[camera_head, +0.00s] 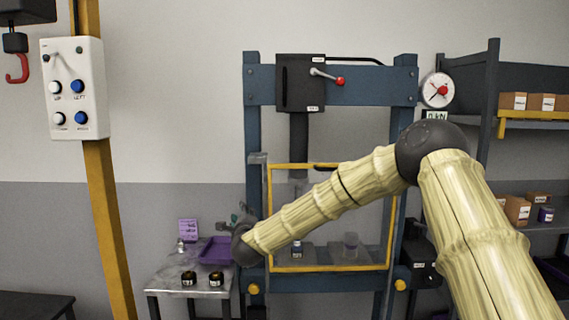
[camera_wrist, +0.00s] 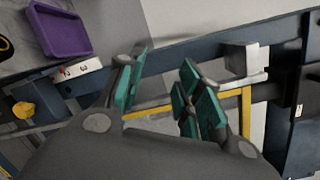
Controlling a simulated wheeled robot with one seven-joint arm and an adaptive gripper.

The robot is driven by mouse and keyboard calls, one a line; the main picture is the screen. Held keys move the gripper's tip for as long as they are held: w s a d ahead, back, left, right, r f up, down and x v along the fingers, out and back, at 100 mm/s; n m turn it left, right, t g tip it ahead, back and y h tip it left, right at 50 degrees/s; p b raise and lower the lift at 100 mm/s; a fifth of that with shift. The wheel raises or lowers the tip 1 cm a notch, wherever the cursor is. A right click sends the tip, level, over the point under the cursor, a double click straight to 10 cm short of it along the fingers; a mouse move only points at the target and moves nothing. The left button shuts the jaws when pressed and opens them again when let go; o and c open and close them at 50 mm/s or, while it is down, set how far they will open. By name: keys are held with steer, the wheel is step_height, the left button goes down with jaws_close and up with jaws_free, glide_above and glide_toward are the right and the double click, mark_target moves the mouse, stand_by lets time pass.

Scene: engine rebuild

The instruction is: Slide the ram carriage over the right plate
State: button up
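The ram carriage (camera_head: 300,83) is a dark box on the blue press's top beam, left of its middle, with a red-knobbed lever (camera_head: 328,77). Its dark ram (camera_head: 299,135) hangs down behind the yellow-framed guard (camera_head: 330,268). Behind the guard, a small dark part (camera_head: 297,249) stands on the left and a pale cylinder (camera_head: 350,245) on the right plate (camera_head: 352,257). My gripper (camera_head: 240,222) is at the press's left post, low beside the guard. In the wrist view my gripper (camera_wrist: 164,66) has its green-padded fingers apart, with nothing seen between them.
A side table (camera_head: 160,285) with a purple tray (camera_head: 217,250) stands left of the press. A pendant box (camera_head: 73,90) hangs on a yellow post (camera_head: 108,220). A round gauge (camera_head: 437,90) and shelves are on the right. My arm crosses in front of the press's right side.

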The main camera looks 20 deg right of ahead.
steer(key=w+d+r+m+t+h, duration=0.1)
steer(key=d+r+m+h, duration=0.15)
steer(key=r, duration=0.55)
steer(key=w+d+r+m+t+h, duration=0.1)
steer(key=w+d+r+m, duration=0.15)
steer(key=r, duration=0.65)
steer(key=m+h, duration=0.5)
steer(key=m, duration=0.6)
glide_toward(284, 83)
steer(key=p+x, duration=0.6)
steer(key=x, duration=0.3)
steer(key=shift+r, duration=0.15)
steer(key=shift+p+x, duration=0.45)
steer(key=shift+x, duration=0.4)
steer(key=shift+d, duration=0.1)
jaws_close()
